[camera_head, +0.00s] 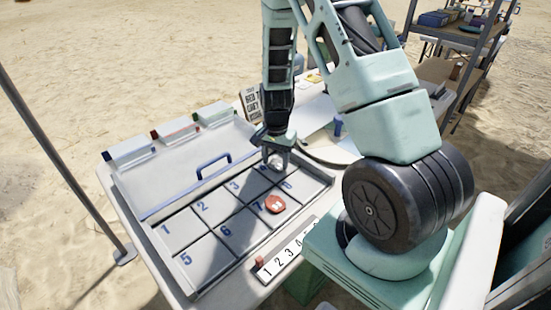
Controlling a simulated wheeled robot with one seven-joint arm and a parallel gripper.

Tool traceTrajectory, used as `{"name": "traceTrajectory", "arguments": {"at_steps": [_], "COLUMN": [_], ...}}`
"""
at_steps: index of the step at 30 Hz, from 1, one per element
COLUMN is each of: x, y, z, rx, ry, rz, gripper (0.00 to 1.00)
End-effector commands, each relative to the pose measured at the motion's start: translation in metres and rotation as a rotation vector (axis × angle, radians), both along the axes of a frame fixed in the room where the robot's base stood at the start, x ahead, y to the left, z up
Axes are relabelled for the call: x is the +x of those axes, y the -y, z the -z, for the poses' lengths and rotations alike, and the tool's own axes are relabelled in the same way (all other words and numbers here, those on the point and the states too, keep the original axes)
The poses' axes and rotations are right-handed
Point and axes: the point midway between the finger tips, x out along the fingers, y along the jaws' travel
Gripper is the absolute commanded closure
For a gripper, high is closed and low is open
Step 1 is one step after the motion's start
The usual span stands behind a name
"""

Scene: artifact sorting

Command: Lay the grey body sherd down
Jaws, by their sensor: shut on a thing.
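My gripper (275,150) points down over the far right part of the numbered tray (172,256). It is shut on the grey body sherd (276,162), a small pale piece partly hidden by the fingers. The sherd is at or just above the tray near the far right compartments; I cannot tell whether it touches the tray floor. A round red sherd (275,204) with a pale mark lies in a front-row compartment, right of the one marked 6.
A blue handle (213,160) stands behind the compartments. Several small boxes, including one with a red edge (175,131), line the back left. A numbered strip (286,254) with a small red block (260,261) lies in front. A sign (251,104) stands behind my gripper. Compartments 1, 2, 5 and 6 look empty.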

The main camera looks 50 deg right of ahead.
Motion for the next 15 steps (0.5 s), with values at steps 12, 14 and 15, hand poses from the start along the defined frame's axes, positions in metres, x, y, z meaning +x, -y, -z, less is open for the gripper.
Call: {"name": "traceTrajectory", "arguments": {"at_steps": [12,14,15], "x": [0.0002,0.0002,0.0002], "y": [0.0002,0.0002,0.0002], "z": [0.0014,0.0013,0.0013], "rx": [-0.001,-0.001,-0.001], "ry": [0.001,0.001,0.001], "rz": [0.001,0.001,0.001], "gripper": [0.42,0.42,0.42]}}
